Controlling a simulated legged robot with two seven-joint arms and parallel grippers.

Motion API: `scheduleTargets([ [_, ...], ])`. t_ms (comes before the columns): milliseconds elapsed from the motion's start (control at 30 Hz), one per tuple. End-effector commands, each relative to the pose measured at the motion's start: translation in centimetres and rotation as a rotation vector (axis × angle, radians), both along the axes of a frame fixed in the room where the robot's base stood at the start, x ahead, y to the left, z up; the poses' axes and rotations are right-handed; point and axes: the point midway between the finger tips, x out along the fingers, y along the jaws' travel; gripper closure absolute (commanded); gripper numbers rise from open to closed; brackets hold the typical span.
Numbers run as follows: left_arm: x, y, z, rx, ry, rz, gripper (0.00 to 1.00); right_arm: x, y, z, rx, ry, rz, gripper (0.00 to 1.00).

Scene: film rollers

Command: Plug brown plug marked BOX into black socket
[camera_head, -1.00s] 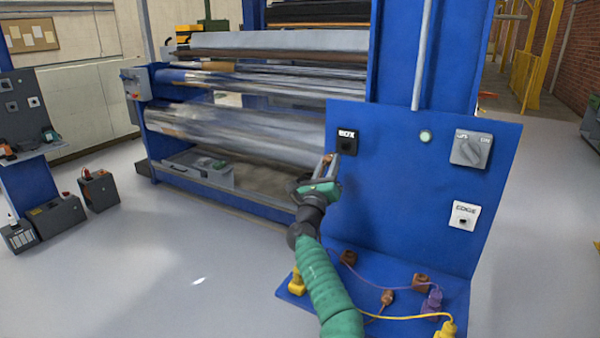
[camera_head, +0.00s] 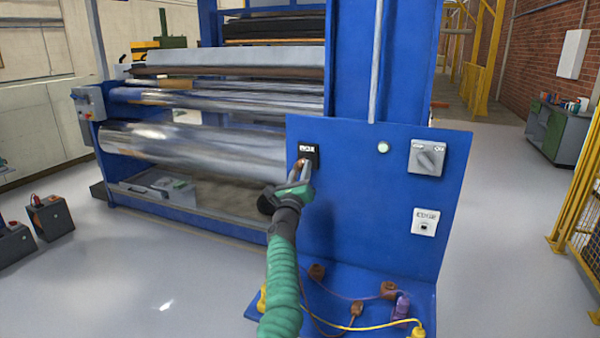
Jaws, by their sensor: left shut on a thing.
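The black socket (camera_head: 309,151), with a white label above its hole, is on the upper left of the blue panel (camera_head: 350,190). My left gripper (camera_head: 300,172) is in front of the panel, just below and left of the socket. It is shut on a small brown plug (camera_head: 296,168), which shows only in part between the fingers. The plug's tip is close to the socket, but I cannot tell whether it touches. Any marking on the plug is too small to read. My right gripper is out of view.
A white socket (camera_head: 425,222), a rotary switch (camera_head: 427,157) and a round light (camera_head: 383,147) are on the panel. Brown plugs (camera_head: 388,289), a purple plug (camera_head: 402,305) and yellow plugs (camera_head: 417,331) with cables lie on the blue ledge below. Film rollers (camera_head: 190,145) stand behind on the left.

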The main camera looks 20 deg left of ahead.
Motion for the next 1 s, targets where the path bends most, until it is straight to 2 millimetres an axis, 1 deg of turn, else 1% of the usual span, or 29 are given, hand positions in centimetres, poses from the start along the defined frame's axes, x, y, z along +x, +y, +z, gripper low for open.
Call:
scheduleTargets([
  [433,-0.03,-0.01,0.06,0.0,-0.001,0.0,1.0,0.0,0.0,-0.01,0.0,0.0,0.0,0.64],
  [633,-0.04,-0.15,-0.06,0.0,-0.003,-0.001,1.0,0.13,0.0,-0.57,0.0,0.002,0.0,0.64],
  [1000,-0.04,-0.16,-0.03,0.0,-0.001,0.0,1.0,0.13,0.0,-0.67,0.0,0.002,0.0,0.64],
])
